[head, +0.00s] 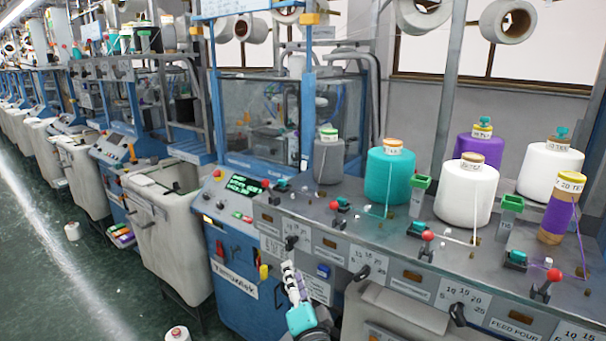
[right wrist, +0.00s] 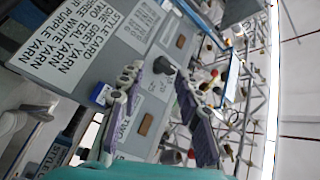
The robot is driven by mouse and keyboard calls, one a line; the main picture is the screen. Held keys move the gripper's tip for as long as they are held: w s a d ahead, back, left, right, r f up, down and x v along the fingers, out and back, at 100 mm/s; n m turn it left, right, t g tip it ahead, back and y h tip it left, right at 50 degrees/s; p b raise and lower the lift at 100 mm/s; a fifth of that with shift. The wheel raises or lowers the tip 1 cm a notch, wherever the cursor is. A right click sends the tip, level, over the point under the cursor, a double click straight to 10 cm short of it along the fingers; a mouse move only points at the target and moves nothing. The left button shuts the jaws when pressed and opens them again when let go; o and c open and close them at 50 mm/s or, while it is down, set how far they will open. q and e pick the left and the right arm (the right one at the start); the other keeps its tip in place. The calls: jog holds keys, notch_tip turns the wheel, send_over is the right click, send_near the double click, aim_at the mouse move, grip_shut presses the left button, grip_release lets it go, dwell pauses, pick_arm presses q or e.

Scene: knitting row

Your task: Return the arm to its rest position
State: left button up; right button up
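My right gripper (head: 291,278) is low in the middle of the head view, in front of the knitting machine's front panel (head: 340,252). Its pale fingers point up, and its teal wrist part is below them. The right wrist view shows the two fingers of this gripper (right wrist: 163,95) spread apart, with nothing between them. A black knob on the panel lies beyond the gap. No thing is held. My left gripper is not in the head view.
Teal (head: 389,180), white (head: 466,195) and purple (head: 480,150) yarn cones stand on the machine top. Red-knobbed levers (head: 427,240) line its front edge. A pale bin (head: 165,225) stands to the left. A style card (right wrist: 90,45) shows in the right wrist view. The floor aisle at left is mostly clear.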

jog(key=s+d+f+n+g+h, duration=0.2)
jog(key=s+d+f+n+g, duration=0.2)
jog(key=s+d+f, duration=0.3)
jog(key=s+d+f+n+g+h, duration=0.2)
jog(key=s+d+f+n+g, duration=0.3)
jog(key=s+d, duration=0.8)
notch_tip(320, 180, down, 4)
jog(key=shift+s+r+n+g+h, duration=0.2)
jog(key=shift+s+n+g+h, duration=0.1)
jog(key=shift+s+g, duration=0.85)
jog(key=shift+w+a, duration=0.1)
jog(key=shift+w, duration=0.05)
